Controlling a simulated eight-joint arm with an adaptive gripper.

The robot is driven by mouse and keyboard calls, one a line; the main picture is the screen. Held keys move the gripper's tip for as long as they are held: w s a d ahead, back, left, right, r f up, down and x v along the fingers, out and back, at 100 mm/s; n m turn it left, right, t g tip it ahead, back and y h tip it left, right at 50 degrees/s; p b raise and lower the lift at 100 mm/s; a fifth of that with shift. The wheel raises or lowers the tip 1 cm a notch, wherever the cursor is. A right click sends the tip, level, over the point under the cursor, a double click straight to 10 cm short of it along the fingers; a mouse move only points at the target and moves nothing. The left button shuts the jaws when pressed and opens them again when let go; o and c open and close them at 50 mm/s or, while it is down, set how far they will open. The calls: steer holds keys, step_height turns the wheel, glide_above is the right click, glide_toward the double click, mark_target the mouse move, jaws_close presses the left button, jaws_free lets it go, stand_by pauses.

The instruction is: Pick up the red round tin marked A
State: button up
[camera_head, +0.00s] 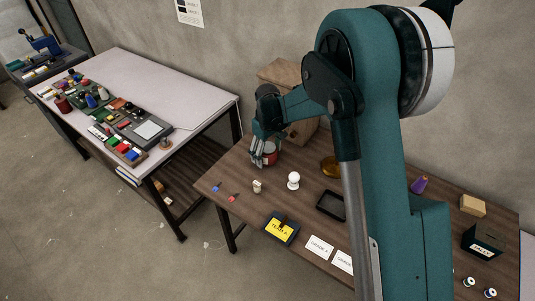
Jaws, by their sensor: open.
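The red round tin (271,159) stands on the brown wooden table, near its back left part, in the head camera view. My gripper (264,160) is right at the tin, pointing down, with its fingers at the tin's near left side. The jaws are open. The fingers and wrist hide part of the tin. I cannot tell whether the fingers touch it, and the letter A on it cannot be read from here.
A cardboard box (283,73) stands behind my gripper. The table's left corner holds small blue and red items.

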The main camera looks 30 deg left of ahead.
mark_target(267, 147)
steer(key=shift+c, duration=0.7)
steer(key=c, duration=1.1)
steer(key=shift+r, duration=0.1)
steer(key=shift+c, duration=0.2)
steer(key=shift+r+p, duration=0.55)
steer(key=shift+r, duration=4.4)
